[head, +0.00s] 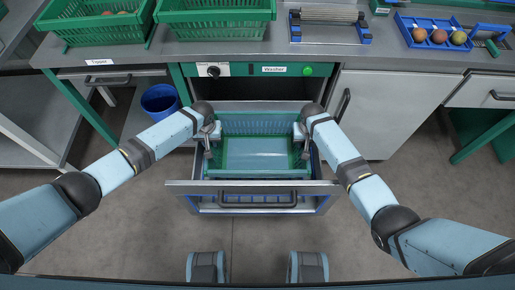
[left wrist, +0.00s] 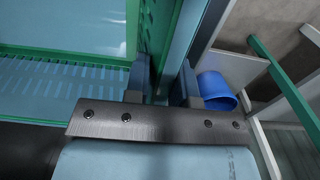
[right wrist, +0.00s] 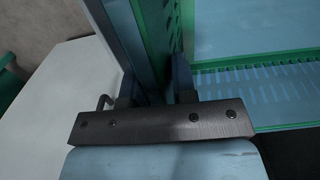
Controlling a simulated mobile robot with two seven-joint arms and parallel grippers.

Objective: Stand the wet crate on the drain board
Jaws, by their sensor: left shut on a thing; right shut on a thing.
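The crate (head: 253,173), green with a pale blue look inside, sits in the pulled-out washer drawer (head: 253,187). My left gripper (head: 211,143) is shut on its left side wall, and my right gripper (head: 301,143) is shut on its right side wall. In the left wrist view the crate's slotted wall (left wrist: 152,28) runs down to my fingers. The right wrist view shows the opposite wall (right wrist: 160,35) at my fingers. A flat tray with a bar rack (head: 330,32) lies on the counter above; I cannot tell whether it is the drain board.
Two green crates (head: 217,30) stand on the counter at the back left. A blue bucket (head: 160,100) stands left of the washer. The washer front (head: 255,70) is close above the drawer.

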